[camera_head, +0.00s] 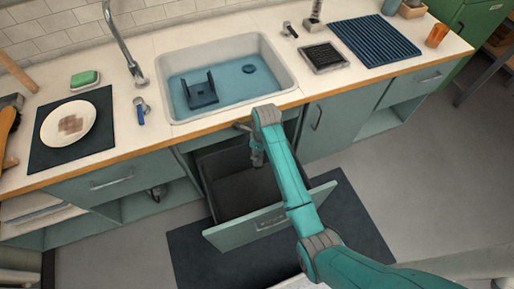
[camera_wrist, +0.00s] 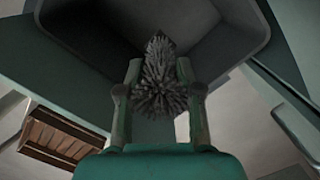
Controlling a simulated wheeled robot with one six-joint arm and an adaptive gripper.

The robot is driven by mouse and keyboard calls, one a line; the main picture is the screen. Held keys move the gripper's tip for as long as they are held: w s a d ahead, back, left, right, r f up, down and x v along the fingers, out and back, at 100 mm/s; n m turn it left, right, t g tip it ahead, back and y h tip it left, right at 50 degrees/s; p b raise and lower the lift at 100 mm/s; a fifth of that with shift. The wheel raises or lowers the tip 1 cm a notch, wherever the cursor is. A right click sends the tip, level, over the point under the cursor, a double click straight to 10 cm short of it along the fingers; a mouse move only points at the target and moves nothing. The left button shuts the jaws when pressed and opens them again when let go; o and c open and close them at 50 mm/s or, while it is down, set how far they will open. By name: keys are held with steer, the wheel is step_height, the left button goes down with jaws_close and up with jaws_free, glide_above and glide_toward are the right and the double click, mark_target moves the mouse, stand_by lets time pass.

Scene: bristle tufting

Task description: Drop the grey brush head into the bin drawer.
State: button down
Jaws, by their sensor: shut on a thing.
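The grey brush head (camera_wrist: 160,88) shows in the wrist view as a spiky tuft of grey bristles between my fingers. My gripper (camera_wrist: 160,72) is shut on it. In the head view my gripper (camera_head: 257,157) hangs over the back part of the open bin drawer (camera_head: 238,233), below the counter edge; the brush head cannot be made out there. The drawer is pulled out under the sink, with a dark, deep interior and a teal front. Its dark bin (camera_wrist: 85,30) also fills the top of the wrist view. My arm hides part of the drawer's right side.
The sink (camera_head: 180,125) above holds water and a dark blue rack (camera_head: 200,90). A plate (camera_head: 68,124) on a dark mat lies left, a ribbed blue mat (camera_head: 375,40) right. The counter's wooden front edge overhangs the drawer's back. A dark floor mat (camera_head: 195,265) lies below.

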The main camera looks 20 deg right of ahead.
steer(key=c, duration=0.7)
jaws_free()
steer(key=r, duration=0.7)
steer(key=shift+s+d+r, duration=0.15)
steer(key=shift+s+d, duration=0.15)
